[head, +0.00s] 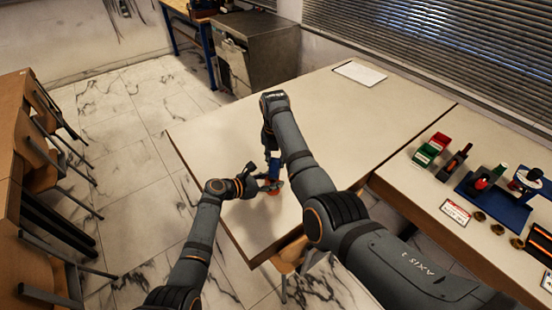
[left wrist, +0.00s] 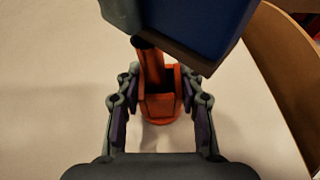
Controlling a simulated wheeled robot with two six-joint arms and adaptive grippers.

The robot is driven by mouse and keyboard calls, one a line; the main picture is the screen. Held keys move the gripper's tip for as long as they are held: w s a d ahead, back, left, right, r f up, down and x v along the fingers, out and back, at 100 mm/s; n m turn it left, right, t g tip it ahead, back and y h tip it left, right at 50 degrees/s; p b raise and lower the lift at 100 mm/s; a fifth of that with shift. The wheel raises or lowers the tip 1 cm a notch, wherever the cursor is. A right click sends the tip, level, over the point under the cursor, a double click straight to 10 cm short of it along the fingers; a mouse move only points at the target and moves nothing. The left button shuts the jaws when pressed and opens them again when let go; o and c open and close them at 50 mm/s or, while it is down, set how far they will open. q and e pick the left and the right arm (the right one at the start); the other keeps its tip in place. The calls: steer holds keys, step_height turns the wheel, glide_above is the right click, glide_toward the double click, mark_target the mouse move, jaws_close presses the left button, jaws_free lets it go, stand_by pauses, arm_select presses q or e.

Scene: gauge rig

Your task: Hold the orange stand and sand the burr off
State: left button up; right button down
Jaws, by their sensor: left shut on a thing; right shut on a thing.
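The orange stand (head: 273,189) is on the pale table near its left edge. In the left wrist view the orange stand (left wrist: 160,108) has an open-topped holder with an upright orange post in it. My left gripper (head: 266,184) is shut on the stand, and its fingers (left wrist: 160,88) sit on both sides of it. My right gripper (head: 270,148) points down above it, shut on a blue block (head: 273,164). In the left wrist view the blue block (left wrist: 198,22) has a brown underside and overlaps the post's dark top. I cannot tell whether they touch. I cannot make out a burr.
The table (head: 350,120) is clear around the arms, except for a white sheet (head: 360,73) at the back. A side bench at right holds a green bin (head: 425,155), a blue tray (head: 492,205) and a sign card (head: 455,212). Wooden furniture stands at the far left.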

arm_select(q)
steer(key=shift+r, duration=0.15)
steer(key=shift+d, duration=0.1)
arm_select(e)
steer(key=shift+w+a+f, duration=0.1)
steer(key=shift+w, duration=0.55)
steer(key=shift+w+a+f, duration=0.1)
steer(key=shift+w, duration=0.5)
